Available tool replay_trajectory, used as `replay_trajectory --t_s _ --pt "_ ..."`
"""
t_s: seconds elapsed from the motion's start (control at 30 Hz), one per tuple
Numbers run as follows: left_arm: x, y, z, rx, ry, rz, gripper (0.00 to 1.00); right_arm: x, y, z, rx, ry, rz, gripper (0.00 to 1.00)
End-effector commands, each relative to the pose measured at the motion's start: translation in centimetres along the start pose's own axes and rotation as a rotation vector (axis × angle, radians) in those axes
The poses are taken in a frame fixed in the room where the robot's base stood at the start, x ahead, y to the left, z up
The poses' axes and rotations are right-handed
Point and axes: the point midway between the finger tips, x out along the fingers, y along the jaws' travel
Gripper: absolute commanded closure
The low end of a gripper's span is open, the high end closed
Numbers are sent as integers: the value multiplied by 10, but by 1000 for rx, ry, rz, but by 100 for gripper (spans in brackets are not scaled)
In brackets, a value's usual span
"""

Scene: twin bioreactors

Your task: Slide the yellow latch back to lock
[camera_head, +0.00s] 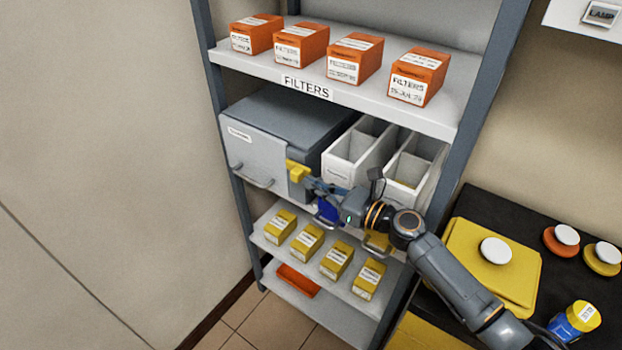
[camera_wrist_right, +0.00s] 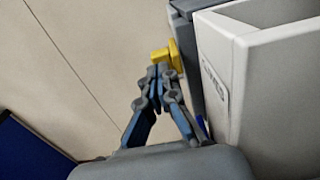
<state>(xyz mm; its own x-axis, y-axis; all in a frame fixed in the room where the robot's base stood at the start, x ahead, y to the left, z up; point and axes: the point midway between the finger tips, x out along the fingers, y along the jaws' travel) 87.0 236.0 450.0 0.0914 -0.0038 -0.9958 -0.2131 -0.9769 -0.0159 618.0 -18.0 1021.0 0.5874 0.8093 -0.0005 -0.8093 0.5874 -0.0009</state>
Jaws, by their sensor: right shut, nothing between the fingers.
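The yellow latch (camera_head: 298,171) is on the right front edge of the grey case (camera_head: 247,160), on the middle shelf. My right gripper (camera_head: 308,182) is just right of the latch, with its fingers shut and nothing between them. In the right wrist view the yellow latch (camera_wrist_right: 174,57) shows just beyond the fingertips (camera_wrist_right: 158,70). I cannot tell whether the fingertips touch it. The fingers hide part of the latch's lower side. My left gripper is not in view.
White open bins (camera_head: 352,155) stand right of the case, close to my right wrist. Orange filter boxes (camera_head: 355,58) sit on the shelf above, and yellow boxes (camera_head: 307,241) on the shelf below. A dark bench (camera_head: 475,207) with a yellow container (camera_head: 500,255) is at right.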

Motion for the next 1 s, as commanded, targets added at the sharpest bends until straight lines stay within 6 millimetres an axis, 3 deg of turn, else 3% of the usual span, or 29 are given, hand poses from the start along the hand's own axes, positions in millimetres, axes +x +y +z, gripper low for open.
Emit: replay_trajectory --t_s 0.13,0.53,0.8,1.0 --pt "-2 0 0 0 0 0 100 10 0 0 2 0 0 100" --pt "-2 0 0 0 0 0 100 14 0 0 1 -1 0 100" --pt "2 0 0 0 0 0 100 49 0 0 3 -2 -1 100" --pt "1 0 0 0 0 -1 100 53 0 0 1 -1 -1 100"
